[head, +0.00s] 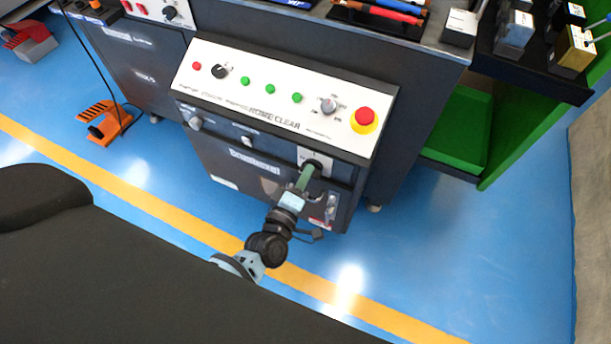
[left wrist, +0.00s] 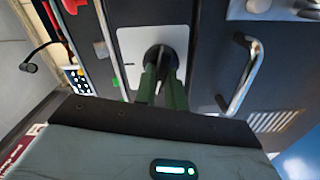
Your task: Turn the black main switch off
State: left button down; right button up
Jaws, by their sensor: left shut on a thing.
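The black main switch (left wrist: 158,56) sits on a pale plate (left wrist: 130,42) on the front of the dark machine cabinet. My left gripper (left wrist: 160,90) has its green fingers closed around the switch knob, which hides part of the knob. In the head view my left gripper (head: 309,176) reaches the same plate, low on the right of the cabinet front, and covers most of the switch. I cannot read the switch's position. My right gripper is not in view.
Above is a white control panel (head: 240,101) with green buttons, a black selector (head: 221,71) and a red emergency stop (head: 364,117). A metal handle (left wrist: 243,75) stands out beside the switch. An orange foot pedal (head: 105,122) lies on the blue floor.

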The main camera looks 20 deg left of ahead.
pick_arm(q)
jog(key=shift+f+n+b, duration=0.1)
jog(key=shift+n+b, duration=0.35)
jog(key=shift+n, duration=1.05)
jog(key=c, duration=1.5)
grip_release()
jog(key=shift+o, duration=0.2)
jog(key=s, duration=0.8)
jog(key=shift+a+p, duration=0.15)
jog(key=shift+p, duration=0.25)
